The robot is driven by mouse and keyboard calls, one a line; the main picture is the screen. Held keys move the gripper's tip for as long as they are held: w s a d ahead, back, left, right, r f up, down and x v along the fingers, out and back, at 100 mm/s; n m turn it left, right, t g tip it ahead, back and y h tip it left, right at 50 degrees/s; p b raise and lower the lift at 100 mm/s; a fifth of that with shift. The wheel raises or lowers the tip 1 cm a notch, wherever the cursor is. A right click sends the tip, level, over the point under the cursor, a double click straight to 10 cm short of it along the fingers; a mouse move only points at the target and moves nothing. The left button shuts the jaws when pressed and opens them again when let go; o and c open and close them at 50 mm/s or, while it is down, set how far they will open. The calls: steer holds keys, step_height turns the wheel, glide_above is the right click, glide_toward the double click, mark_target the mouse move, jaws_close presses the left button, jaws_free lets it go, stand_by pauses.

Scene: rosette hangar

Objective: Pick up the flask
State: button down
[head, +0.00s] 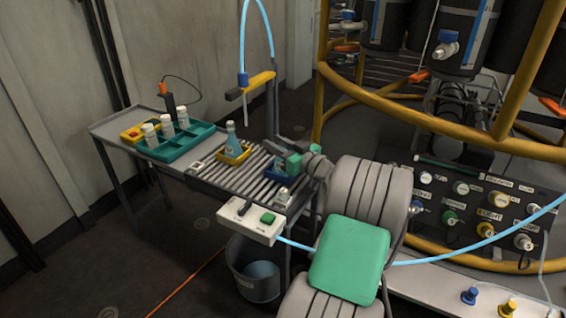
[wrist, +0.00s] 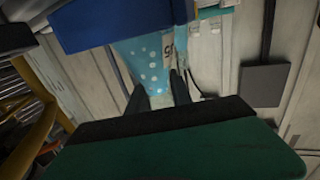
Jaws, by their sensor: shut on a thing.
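A light blue flask with white dots and a label (wrist: 150,58) shows in the wrist view, with its narrow end between the dark fingers of my gripper (wrist: 158,93). My gripper is shut on it. A blue holder (wrist: 110,22) crosses the wrist view beyond the fingers, over the flask's wide part. In the head view my gripper (head: 288,160) is at the right end of the slatted table, at the blue holder (head: 271,172), and mostly hides the flask there. Whether the flask's base touches the holder I cannot tell. Another blue flask (head: 231,140) stands in a yellow holder (head: 233,157) to the left.
A teal rack (head: 172,147) with several white bottles stands on the table's left. A yellow-armed stand (head: 258,82) with a blue hose rises behind. A control box (head: 251,219) with a green button is at the front edge. A bucket (head: 253,285) stands below.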

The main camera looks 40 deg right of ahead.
steer(key=s+a+r+p, duration=0.4)
steer(key=a+r, duration=0.1)
steer(key=r, duration=0.4)
steer(key=s+a+r+p, duration=0.4)
steer(key=s+a+r, duration=0.1)
steer(key=r, duration=0.4)
steer(key=shift+a+p, duration=0.35)
steer(key=shift+a, duration=0.05)
